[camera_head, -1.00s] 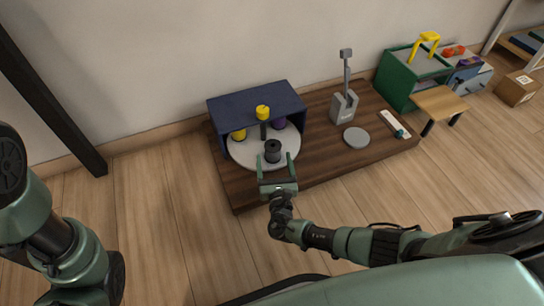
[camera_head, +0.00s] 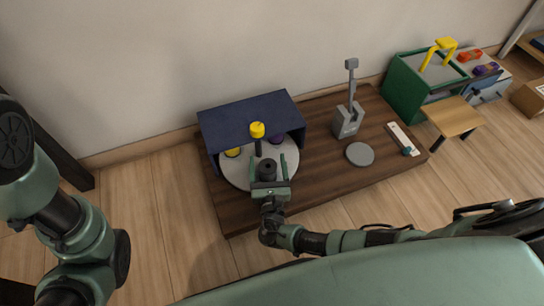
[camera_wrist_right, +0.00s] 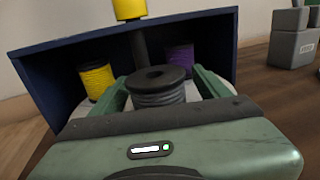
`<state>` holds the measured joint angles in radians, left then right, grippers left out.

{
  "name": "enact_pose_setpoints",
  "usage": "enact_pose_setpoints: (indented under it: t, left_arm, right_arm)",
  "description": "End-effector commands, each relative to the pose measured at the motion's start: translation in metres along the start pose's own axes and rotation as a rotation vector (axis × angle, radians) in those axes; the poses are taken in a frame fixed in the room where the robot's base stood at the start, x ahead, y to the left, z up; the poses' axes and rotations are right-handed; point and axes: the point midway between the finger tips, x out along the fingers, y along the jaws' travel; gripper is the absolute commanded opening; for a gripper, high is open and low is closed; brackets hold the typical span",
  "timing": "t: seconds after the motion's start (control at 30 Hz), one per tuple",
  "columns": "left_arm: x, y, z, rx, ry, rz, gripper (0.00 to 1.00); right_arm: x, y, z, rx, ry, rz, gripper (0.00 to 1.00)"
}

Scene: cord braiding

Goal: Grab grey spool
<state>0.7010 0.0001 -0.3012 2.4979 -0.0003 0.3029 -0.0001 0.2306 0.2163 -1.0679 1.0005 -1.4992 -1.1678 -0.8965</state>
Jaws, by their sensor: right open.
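The grey spool (camera_head: 267,170) is a dark-capped spool standing upright on a light round disc (camera_head: 231,177) at the front of a blue housing. My right gripper (camera_head: 268,172) is open, with one green finger on each side of the spool. In the right wrist view the grey spool (camera_wrist_right: 158,88) sits between the open fingers (camera_wrist_right: 163,88), with grey cord wound below its dark top. I cannot tell whether the fingers touch it. My left arm shows at the left of the head view, but its gripper is out of view.
A yellow spool (camera_wrist_right: 97,80) and a purple spool (camera_wrist_right: 179,60) stand behind on the disc, under the blue housing (camera_head: 245,117). A yellow-topped post (camera_head: 257,130) rises behind the grey spool. A grey lever stand (camera_head: 348,118), a grey round plate (camera_head: 360,154) and a green box (camera_head: 402,88) are to the right.

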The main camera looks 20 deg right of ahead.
Motion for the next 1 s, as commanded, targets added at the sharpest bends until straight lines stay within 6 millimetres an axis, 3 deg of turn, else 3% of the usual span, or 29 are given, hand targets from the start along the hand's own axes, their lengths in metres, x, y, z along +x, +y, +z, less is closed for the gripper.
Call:
enact_pose_setpoints:
  t: [0.27,0.37,0.53,0.83,1.0]
  left_arm:
    - [-0.004,-0.001,0.004,-0.001,-0.015,-0.003,0.60]
    - [-0.004,-0.001,0.003,-0.001,-0.014,-0.004,0.60]
    - [-0.004,-0.001,0.001,-0.001,-0.010,-0.004,0.60]
    - [-0.001,-0.001,0.000,0.000,-0.005,-0.002,0.60]
    - [0.002,-0.004,0.007,-0.001,-0.012,-0.008,0.60]
  right_arm:
    - [-0.003,0.003,0.000,0.001,0.001,0.001,0.76]
    - [-0.003,0.003,0.000,0.001,0.001,0.001,0.54]
    - [-0.003,0.002,-0.001,0.001,0.001,0.001,0.09]
    - [-0.003,0.002,0.002,0.001,0.001,0.001,0.09]
    - [-0.003,0.002,0.014,0.001,0.001,0.001,0.09]
